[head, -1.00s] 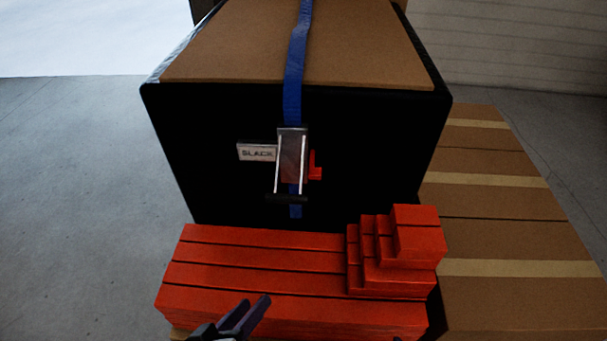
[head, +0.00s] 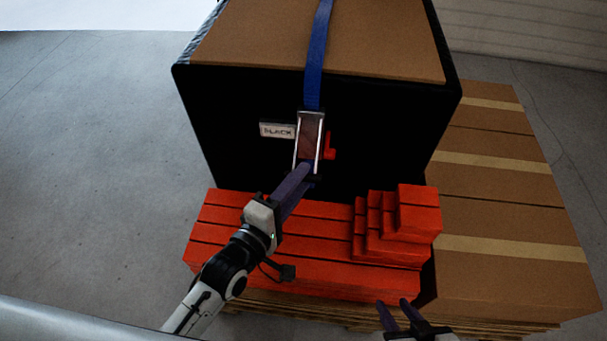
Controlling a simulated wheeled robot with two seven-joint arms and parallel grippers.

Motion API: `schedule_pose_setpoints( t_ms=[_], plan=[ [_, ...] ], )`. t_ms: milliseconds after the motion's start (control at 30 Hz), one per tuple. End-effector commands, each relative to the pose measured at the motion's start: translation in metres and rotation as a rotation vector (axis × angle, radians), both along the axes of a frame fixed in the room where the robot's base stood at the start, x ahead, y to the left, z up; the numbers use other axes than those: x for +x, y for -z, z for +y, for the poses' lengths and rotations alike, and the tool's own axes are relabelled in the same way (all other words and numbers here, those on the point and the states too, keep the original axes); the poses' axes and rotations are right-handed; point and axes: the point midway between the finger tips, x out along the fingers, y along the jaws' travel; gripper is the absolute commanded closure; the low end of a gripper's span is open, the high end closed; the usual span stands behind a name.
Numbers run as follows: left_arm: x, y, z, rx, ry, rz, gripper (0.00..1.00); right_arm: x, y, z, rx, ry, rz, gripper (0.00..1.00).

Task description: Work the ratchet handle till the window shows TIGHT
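The ratchet (head: 311,135) is a metal-framed buckle on the blue strap (head: 318,50), on the front of a black-sided crate (head: 235,125). Its handle hangs down along the crate front, with its lower end partly hidden by my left gripper. The window (head: 277,130), a white label left of the ratchet, appears to read SLACK. My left gripper (head: 306,170) has its purple fingers at the handle's lower end; whether they are closed on the bar cannot be made out. My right gripper (head: 397,303) is open and empty at the bottom, in front of the red stack.
A red lever-like piece (head: 330,147) sticks out right of the ratchet. Red beams (head: 330,245) lie stacked below the crate, with shorter red blocks (head: 418,210) on their right. Brown taped cartons (head: 510,225) fill the right side. Grey floor is open at the left.

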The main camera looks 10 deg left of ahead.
Motion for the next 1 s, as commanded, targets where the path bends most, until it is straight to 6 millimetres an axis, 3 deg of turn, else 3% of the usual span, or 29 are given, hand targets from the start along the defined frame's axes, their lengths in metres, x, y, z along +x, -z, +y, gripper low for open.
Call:
schedule_pose_setpoints(
  t_ms=[200, 500, 700, 1000],
  plan=[
    [0.019, 0.002, -0.008, 0.000, 0.000, 0.000, 0.66, -0.002, 0.001, 0.001, 0.001, -0.001, 0.005, 0.66],
    [0.020, 0.003, -0.009, 0.000, 0.000, 0.001, 0.66, -0.003, 0.001, 0.001, 0.002, -0.002, 0.005, 0.66],
    [0.020, 0.003, -0.009, 0.000, 0.000, 0.001, 1.00, -0.003, 0.001, 0.001, 0.002, -0.002, 0.004, 0.66],
    [0.020, 0.005, -0.009, 0.001, 0.000, -0.003, 1.00, -0.002, 0.003, 0.001, 0.002, -0.002, 0.003, 0.66]
  ],
)
